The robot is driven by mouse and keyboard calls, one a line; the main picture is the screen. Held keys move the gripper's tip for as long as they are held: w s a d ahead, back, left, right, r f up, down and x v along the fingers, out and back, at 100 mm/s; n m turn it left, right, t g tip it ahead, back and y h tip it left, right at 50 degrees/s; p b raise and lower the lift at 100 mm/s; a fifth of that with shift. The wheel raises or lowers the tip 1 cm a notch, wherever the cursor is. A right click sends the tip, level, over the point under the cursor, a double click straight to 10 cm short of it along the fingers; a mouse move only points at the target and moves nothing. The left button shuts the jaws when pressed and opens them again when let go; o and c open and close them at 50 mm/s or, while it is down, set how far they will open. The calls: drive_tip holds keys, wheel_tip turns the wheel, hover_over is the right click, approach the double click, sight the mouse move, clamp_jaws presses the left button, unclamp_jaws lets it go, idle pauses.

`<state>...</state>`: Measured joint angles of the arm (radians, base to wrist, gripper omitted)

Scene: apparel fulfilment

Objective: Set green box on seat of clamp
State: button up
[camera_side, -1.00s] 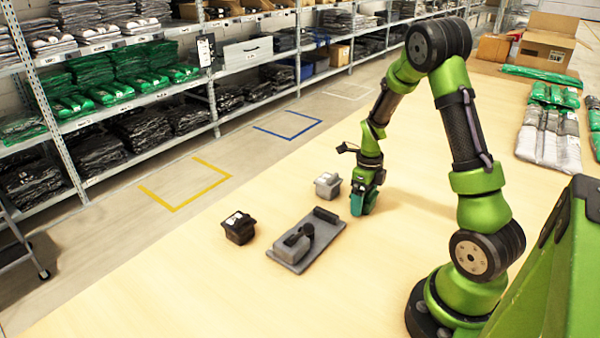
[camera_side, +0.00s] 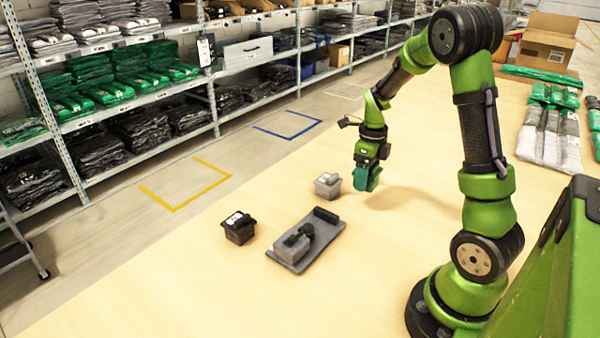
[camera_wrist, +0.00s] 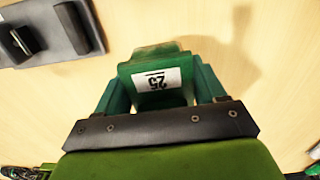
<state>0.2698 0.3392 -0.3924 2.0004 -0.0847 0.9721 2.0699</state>
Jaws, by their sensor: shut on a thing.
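My gripper (camera_side: 367,178) is shut on the green box (camera_wrist: 149,60), which has a white label reading 25 on the face towards the wrist camera. In the side view the box is mostly merged with the green fingers, held above the table. The clamp (camera_side: 288,252) is a grey plate with a grey block, a dark lever and a dark bar at its far end. It lies flat on the table, in front and left of my gripper. Part of the clamp (camera_wrist: 62,45) shows at the upper left of the wrist view.
A grey box (camera_side: 327,186) stands on the table just left of my gripper, and a black box (camera_side: 239,229) stands left of the clamp. Grey and green packed garments (camera_side: 550,140) lie at the far right. The table in front of the clamp is clear.

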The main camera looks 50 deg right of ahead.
drive_tip(key=shift+w+a+r, duration=0.15)
drive_tip(key=shift+r, duration=0.4)
drive_tip(key=shift+w+a+r, duration=0.1)
drive_tip(key=shift+a+r, duration=0.05)
drive_tip(key=shift+r, duration=0.4)
drive_tip(key=w+a+n, duration=0.4)
drive_tip(key=a+n, duration=1.1)
drive_tip(key=n, duration=0.2)
drive_tip(key=shift+w+f, duration=0.1)
drive_tip(key=shift+f, duration=3.85)
drive_tip(key=o, duration=1.1)
drive_tip(key=shift+r, duration=0.1)
